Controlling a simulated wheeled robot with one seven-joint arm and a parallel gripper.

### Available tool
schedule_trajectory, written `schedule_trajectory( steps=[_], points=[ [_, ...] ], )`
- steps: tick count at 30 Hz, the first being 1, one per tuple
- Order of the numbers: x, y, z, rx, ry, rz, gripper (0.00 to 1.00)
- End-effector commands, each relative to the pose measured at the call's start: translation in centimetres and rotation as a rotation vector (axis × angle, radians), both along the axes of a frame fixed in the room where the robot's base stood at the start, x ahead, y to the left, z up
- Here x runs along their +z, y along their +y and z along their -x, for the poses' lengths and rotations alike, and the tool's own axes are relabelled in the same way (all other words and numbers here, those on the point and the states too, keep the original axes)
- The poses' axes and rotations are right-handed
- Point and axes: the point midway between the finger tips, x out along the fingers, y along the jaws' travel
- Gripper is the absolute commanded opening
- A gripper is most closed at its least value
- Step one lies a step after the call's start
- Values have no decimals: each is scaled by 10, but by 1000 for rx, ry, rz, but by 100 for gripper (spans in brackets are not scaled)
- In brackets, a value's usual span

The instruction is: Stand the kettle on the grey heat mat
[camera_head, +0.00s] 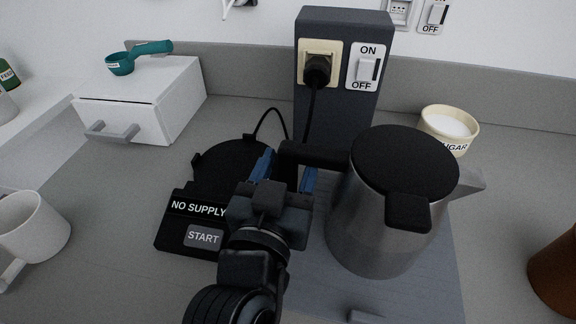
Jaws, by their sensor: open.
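The kettle (375,225) is steel with a black lid and stands upright, its spout pointing right. It appears to rest on the grey heat mat (435,285), a dark grey rectangle that shows around its bottom. The kettle's black handle (318,153) reaches out to the left. My gripper (285,172) is open, with its blue fingertips on either side of the handle's left end. I cannot tell whether the fingers touch it. My gripper hides the lower part of the handle.
A black kettle base (235,158) reading "NO SUPPLY" lies left of my gripper. Behind stands a dark socket post (343,105) with a plugged cord and switch. A sugar bowl (448,128) is behind the kettle. A white mug (35,228), white drawer box (150,100) and brown pot (555,275) stand around.

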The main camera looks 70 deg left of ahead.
Motion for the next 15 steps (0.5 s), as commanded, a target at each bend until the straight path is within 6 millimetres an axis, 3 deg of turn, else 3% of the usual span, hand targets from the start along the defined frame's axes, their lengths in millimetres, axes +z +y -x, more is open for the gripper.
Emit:
schedule_trajectory(
  steps=[8,15],
  points=[
    [2,-2,2,0,1,1,58],
    [-1,-38,24,0,1,0,58]
  ],
)
